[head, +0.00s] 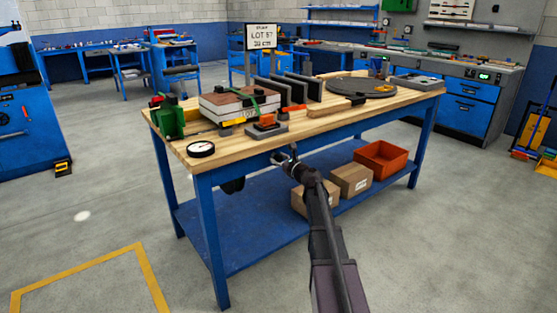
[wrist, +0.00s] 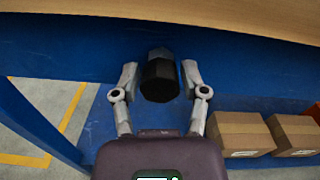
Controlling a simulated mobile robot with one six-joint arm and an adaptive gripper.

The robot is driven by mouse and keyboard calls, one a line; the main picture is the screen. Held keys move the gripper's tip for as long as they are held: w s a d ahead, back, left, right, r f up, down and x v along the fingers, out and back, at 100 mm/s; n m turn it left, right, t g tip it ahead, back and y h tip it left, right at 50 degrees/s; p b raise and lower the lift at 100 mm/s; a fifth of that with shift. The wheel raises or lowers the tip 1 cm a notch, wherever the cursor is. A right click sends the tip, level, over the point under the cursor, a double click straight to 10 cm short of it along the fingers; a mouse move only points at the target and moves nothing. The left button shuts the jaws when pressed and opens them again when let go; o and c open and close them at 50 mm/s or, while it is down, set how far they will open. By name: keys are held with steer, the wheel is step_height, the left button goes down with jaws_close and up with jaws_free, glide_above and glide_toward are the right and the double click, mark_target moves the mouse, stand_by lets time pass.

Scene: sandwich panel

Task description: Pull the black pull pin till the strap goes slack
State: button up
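My gripper (head: 284,158) is in front of the bench's front edge, near tabletop height. In the wrist view its two fingers (wrist: 159,74) are spread apart. A black, blunt faceted piece (wrist: 158,80) shows between or beyond them; I cannot tell its distance or whether it is the pull pin. A dark rounded thing (head: 232,185) hangs under the tabletop, left of my gripper in the head view. No pull pin can be made out for certain.
The wooden benchtop (head: 340,122) overhangs the gripper's area. On it are a dial gauge (head: 201,149), a green clamp (head: 170,122), an orange-topped block (head: 267,123) and a dark round plate (head: 361,87). Cardboard boxes (head: 351,181) and an orange bin (head: 381,158) stand on the blue lower shelf.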

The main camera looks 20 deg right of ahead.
jaws_close()
steer(key=shift+v, duration=1.25)
steer(key=o, duration=0.6)
jaws_free()
steer(key=v, duration=1.2)
